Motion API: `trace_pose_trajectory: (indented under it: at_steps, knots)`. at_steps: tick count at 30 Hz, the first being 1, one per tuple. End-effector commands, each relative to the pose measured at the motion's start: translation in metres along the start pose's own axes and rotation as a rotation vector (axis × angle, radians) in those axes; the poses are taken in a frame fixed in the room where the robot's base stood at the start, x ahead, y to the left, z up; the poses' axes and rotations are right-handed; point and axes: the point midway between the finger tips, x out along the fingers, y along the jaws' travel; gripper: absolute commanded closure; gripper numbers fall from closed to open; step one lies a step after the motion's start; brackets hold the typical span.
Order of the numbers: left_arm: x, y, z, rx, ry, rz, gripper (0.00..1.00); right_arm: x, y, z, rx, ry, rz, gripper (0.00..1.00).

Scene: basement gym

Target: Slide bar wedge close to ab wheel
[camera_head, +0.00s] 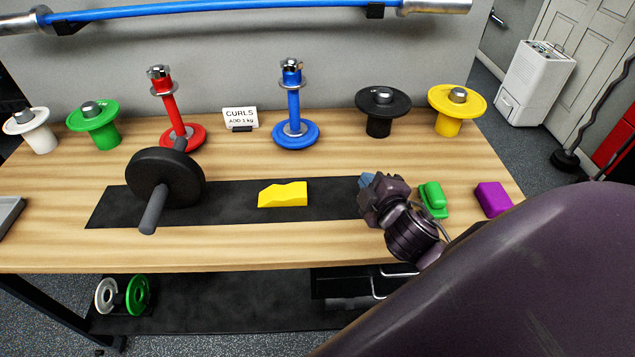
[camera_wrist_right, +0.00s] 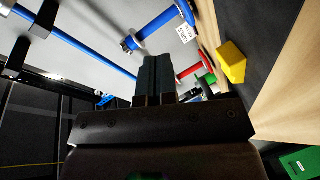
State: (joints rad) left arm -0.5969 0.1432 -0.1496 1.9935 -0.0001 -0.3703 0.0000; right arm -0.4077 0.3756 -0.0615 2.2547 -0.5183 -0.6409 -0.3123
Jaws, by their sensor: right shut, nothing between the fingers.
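The yellow bar wedge (camera_head: 283,195) lies on the black mat near its middle, to the right of the ab wheel. It also shows at the upper right in the right wrist view (camera_wrist_right: 232,62). The ab wheel (camera_head: 166,178) is black with a grey handle and stands on the mat's left part, with a clear gap between it and the wedge. My right gripper (camera_head: 366,180) is shut and empty, to the right of the wedge and apart from it. Its closed fingers show in the wrist view (camera_wrist_right: 158,78). My left gripper is out of view.
The black mat (camera_head: 230,214) lies on a wooden table (camera_head: 230,258). A green block (camera_head: 433,199) and a purple block (camera_head: 493,199) lie to the right of my gripper. Red (camera_head: 171,108) and blue (camera_head: 294,107) posts, a small sign (camera_head: 240,118) and several coloured discs line the back.

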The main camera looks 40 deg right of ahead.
Motion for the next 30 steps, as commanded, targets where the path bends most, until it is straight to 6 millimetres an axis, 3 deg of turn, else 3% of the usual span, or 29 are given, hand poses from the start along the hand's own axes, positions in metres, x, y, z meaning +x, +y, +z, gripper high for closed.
trace_pose_trajectory:
  at_steps: [3,7,12,16,22,30]
  knots:
    - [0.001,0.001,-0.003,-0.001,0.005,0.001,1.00,0.019,0.027,-0.021,-0.253,0.182,0.144,1.00]
    - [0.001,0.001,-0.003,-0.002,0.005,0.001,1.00,0.030,0.045,-0.045,-0.542,0.377,0.280,1.00]
    - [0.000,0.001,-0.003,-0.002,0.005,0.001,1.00,0.037,0.051,-0.070,-0.934,0.635,0.421,1.00]
    - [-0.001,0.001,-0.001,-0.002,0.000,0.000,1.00,0.041,0.044,-0.078,-1.238,0.836,0.494,1.00]
    - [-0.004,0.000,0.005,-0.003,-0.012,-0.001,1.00,0.049,0.026,-0.062,-1.696,1.155,0.526,1.00]
    - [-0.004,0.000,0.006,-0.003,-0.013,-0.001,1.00,0.061,0.020,-0.007,-2.126,1.524,0.416,1.00]
